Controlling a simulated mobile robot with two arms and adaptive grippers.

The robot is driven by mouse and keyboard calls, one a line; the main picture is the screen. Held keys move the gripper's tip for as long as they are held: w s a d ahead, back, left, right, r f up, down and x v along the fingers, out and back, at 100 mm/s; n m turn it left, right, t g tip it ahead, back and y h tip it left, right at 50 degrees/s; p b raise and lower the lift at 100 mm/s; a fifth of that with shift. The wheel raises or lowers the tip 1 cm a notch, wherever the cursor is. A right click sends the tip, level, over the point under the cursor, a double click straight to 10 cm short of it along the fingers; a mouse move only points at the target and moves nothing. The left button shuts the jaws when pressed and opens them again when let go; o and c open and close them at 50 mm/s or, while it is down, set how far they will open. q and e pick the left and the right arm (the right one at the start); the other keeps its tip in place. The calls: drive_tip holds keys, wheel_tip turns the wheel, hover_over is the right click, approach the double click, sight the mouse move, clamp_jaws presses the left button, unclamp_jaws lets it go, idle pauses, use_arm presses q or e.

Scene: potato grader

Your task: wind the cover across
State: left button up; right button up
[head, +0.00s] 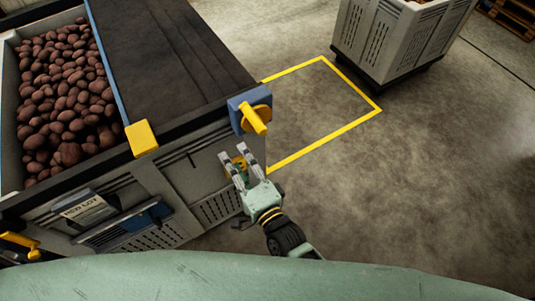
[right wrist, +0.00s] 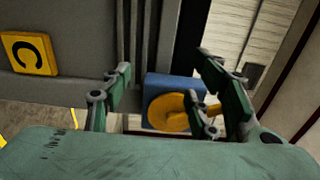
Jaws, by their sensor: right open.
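The dark cover (head: 165,50) lies over the right part of a grey crate of potatoes (head: 65,95). Its blue edge bar (head: 107,62) runs along the uncovered potatoes, with a yellow block (head: 141,138) at the near end. A crank with a yellow disc and handle (head: 254,119) sits on a blue housing at the crate's near right corner. The crank also shows in the right wrist view (right wrist: 170,112), between the fingers. My right gripper (head: 232,152) is open and empty, just below the crank in the head view. I cannot tell whether it touches.
A label plate (head: 86,206) and a blue-topped slot (head: 125,225) are on the crate front. A yellow-outlined floor area (head: 320,105) lies to the right, with another crate (head: 395,40) behind it.

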drive_tip(key=p+v, duration=0.3)
drive_tip(key=v, duration=1.9)
drive_tip(key=shift+p, duration=0.4)
drive_tip(key=shift+r, duration=0.15)
